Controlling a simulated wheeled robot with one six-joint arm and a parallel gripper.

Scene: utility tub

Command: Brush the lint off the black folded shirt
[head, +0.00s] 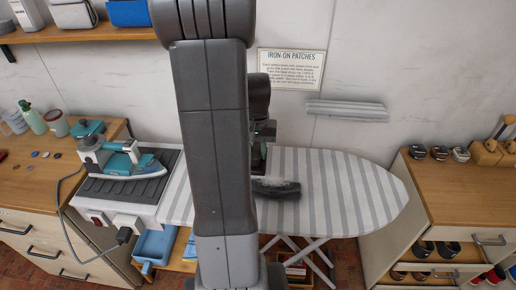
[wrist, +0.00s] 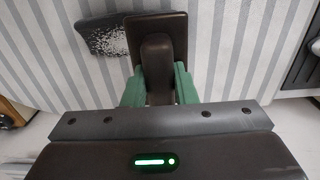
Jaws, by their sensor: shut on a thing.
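The black folded shirt (head: 284,189) lies on the striped ironing board (head: 345,190), its left part hidden behind my arm. In the wrist view the shirt (wrist: 95,36) is at the upper left, with dense white specks on the side toward the brush. My gripper (wrist: 158,88) has green fingers shut on the handle of a dark brush (wrist: 132,36). The brush's flat rectangular head is just beyond the fingers and covers part of the shirt's edge in this view. I cannot tell whether it touches the cloth.
A teal iron (head: 120,158) stands on a dark ribbed rest (head: 130,188) at the board's left end, its cord hanging in front. Wooden counters (head: 455,195) flank the board. The board's right half is clear. A patch notice (head: 291,68) hangs on the wall.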

